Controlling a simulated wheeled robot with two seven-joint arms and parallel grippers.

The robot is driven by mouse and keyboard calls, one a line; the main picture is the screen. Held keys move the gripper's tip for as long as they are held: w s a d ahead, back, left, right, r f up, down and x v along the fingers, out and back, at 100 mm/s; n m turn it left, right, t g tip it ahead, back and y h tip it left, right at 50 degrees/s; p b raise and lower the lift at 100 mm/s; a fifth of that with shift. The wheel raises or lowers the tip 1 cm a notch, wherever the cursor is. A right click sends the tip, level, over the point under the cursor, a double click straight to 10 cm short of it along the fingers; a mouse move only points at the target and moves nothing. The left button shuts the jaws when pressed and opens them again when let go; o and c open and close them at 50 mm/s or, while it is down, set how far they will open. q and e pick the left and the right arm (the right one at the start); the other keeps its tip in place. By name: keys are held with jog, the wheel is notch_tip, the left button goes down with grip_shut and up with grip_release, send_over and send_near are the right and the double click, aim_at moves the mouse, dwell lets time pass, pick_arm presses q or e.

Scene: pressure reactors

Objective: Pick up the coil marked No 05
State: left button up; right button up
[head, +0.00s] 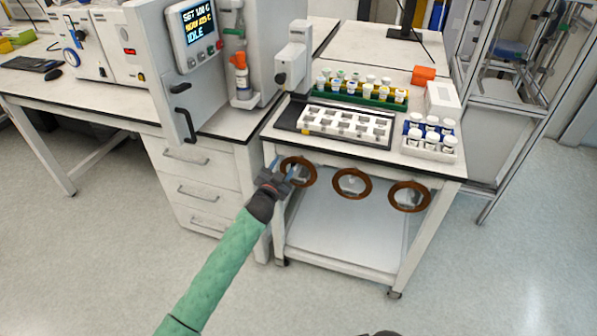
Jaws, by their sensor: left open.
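Three brown ring-shaped coils hang in a row on the front of the white cart: a left coil (312,178), a middle coil (352,184) and a right coil (409,196). Each has a pale piece in its middle; no number is readable, so I cannot tell which is No 05. My left gripper (284,168) is open, its fingers at the left edge of the left coil and partly covering it. I cannot tell whether they touch it.
The cart top (285,133) holds a white slotted tray (346,125), a green vial rack (360,97), white-capped jars (430,135) and an orange block (423,74). A drawer bench (189,178) stands to the left. The cart's lower shelf (340,235) and the floor in front are clear.

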pick_arm(q)
jog(key=shift+x, duration=0.75)
jog(key=shift+f, duration=0.1)
jog(key=shift+c, duration=0.3)
grip_shut()
